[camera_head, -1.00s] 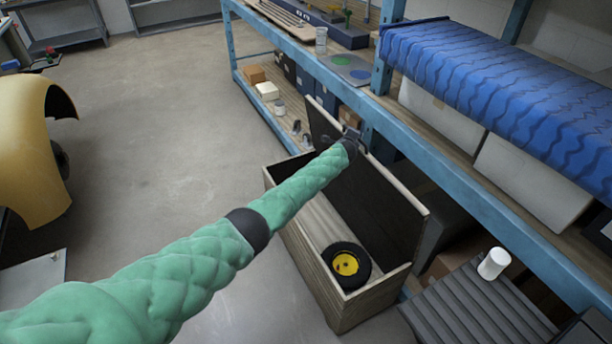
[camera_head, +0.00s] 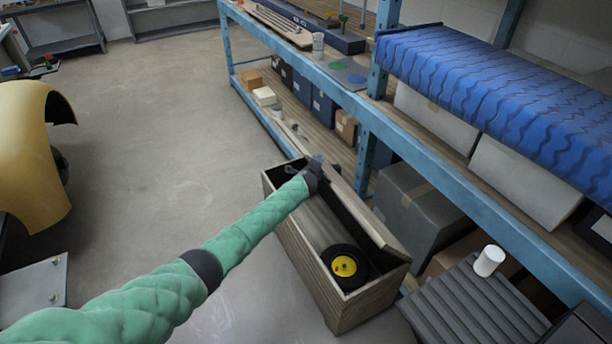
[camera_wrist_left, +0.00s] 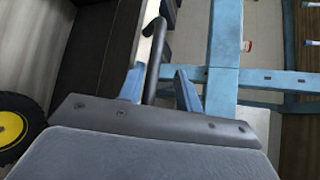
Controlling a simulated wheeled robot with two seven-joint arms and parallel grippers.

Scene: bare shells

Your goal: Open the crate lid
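The wooden crate (camera_head: 350,312) stands on the floor beside the blue shelving. My left gripper (camera_head: 314,172) is at the lid's far end. In the left wrist view its blue fingers (camera_wrist_left: 160,88) are apart, with a dark bar, seemingly a handle (camera_wrist_left: 155,55), between them and a gap at the right finger. My right gripper is out of view.
The blue shelving (camera_head: 440,180) runs close behind the crate. A grey box (camera_head: 415,212) stands behind the lid. A ribbed dark surface with a white cup (camera_head: 488,261) is at the right. The floor left of the crate is clear.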

